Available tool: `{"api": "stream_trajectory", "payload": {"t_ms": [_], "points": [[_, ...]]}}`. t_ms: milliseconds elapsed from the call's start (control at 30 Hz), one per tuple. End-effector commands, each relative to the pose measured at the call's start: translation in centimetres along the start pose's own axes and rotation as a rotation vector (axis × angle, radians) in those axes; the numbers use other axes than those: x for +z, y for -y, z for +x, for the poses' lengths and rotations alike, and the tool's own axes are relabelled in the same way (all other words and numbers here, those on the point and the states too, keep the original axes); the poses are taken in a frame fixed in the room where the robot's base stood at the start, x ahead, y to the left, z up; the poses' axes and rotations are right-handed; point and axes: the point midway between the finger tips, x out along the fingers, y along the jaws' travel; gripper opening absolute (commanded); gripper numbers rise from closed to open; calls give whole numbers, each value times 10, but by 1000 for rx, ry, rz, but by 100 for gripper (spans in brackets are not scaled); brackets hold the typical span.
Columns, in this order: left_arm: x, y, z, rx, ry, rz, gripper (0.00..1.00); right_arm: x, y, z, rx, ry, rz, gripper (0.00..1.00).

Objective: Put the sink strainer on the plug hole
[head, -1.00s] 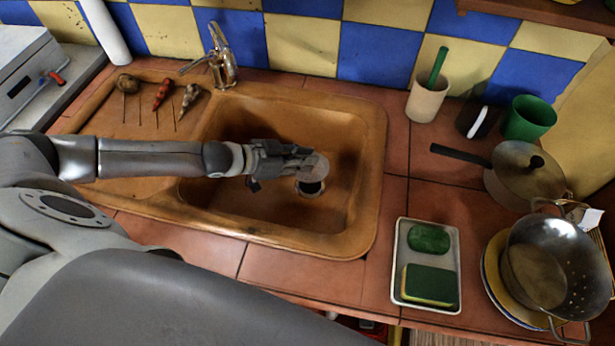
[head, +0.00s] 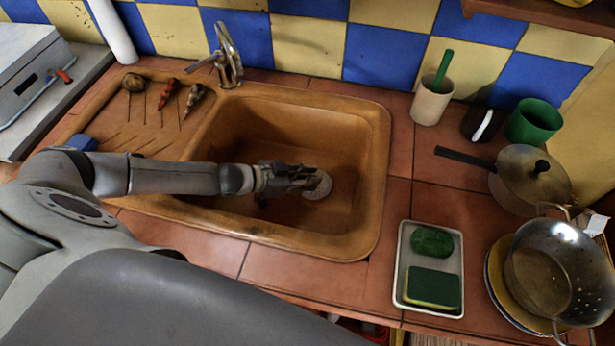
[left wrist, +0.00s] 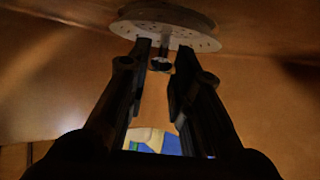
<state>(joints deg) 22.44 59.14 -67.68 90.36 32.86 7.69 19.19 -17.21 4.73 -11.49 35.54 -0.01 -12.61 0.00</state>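The sink strainer is a pale round disc (head: 320,186) low in the brown sink basin (head: 372,150). In the left wrist view its perforated flange (left wrist: 130,28) shows at the top, with a short stem and knob below it. My left gripper (head: 304,178) reaches into the basin from the left. Its two fingertips (left wrist: 163,58) stand on either side of the knob, closed to about its width. The plug hole is hidden behind the strainer and gripper. Whether the strainer touches the basin floor I cannot tell. My right gripper is not in view.
A tap (head: 229,58) stands behind the basin. A tray (head: 401,262) with a sponge and a green pad lies to the right. A lidded pan (head: 520,182) and a colander (head: 555,265) stand farther right.

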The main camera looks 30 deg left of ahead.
Motion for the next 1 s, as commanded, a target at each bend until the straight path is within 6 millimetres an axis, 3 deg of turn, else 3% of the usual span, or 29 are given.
{"api": "stream_trajectory", "payload": {"t_ms": [100,533,1000], "points": [[0,0,0,0,0,0,40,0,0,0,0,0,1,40],[-2,0,-7,-1,2,-1,40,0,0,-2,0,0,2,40],[-2,0,-93,1,4,-1,40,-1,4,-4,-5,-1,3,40]]}}
